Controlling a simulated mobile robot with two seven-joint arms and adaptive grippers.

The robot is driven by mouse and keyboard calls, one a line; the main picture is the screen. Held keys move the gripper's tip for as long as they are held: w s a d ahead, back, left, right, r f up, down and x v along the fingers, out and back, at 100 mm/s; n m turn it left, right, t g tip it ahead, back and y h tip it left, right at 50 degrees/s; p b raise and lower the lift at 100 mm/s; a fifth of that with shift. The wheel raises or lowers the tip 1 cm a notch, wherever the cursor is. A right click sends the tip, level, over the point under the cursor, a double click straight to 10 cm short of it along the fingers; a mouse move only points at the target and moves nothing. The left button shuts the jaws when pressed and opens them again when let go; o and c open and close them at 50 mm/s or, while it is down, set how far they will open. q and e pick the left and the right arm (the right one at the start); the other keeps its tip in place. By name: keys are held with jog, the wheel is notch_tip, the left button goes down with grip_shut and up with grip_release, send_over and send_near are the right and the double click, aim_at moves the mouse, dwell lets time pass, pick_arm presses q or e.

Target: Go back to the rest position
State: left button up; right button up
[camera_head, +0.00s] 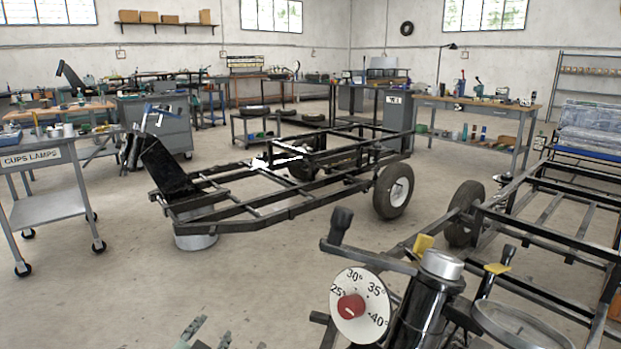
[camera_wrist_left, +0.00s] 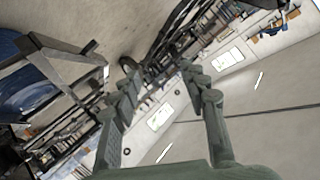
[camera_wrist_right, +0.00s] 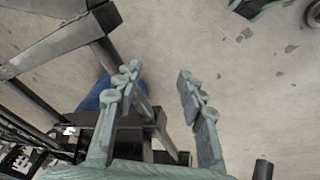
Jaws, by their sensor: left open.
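The tips of my left gripper (camera_head: 207,338) show at the bottom edge of the head view, low and left of the dial device. In the left wrist view my left gripper (camera_wrist_left: 162,82) has its fingers spread, with nothing between them. My right gripper is not clearly seen in the head view. In the right wrist view my right gripper (camera_wrist_right: 158,76) has its fingers apart and empty, with grey floor beyond and dark metal bars on the left.
A dial device (camera_head: 359,306) with a red knob stands close in front, beside a black frame (camera_head: 545,240) on the right. A wheeled black chassis (camera_head: 262,205) stands mid-floor. A cart (camera_head: 48,207) is at left, a workbench (camera_head: 480,108) at back right. Floor at lower left is clear.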

pick_arm(q)
jog(key=s+a+f+n+g, duration=0.1)
jog(key=s+a+f+g, duration=0.1)
jog(key=s+f, duration=0.5)
jog(key=s+a+f+n+g+y, duration=0.1)
jog(key=s+f+g, duration=0.4)
jog(key=s, duration=0.7)
jog(key=s+a+f+n+g, duration=0.3)
jog(key=s+f, duration=0.6)
jog(key=s, duration=0.1)
jog(key=shift+s+f+g+y, duration=0.15)
jog(key=shift+s+g+y, duration=0.15)
jog(key=shift+g, duration=0.1)
jog(key=shift+w, duration=0.1)
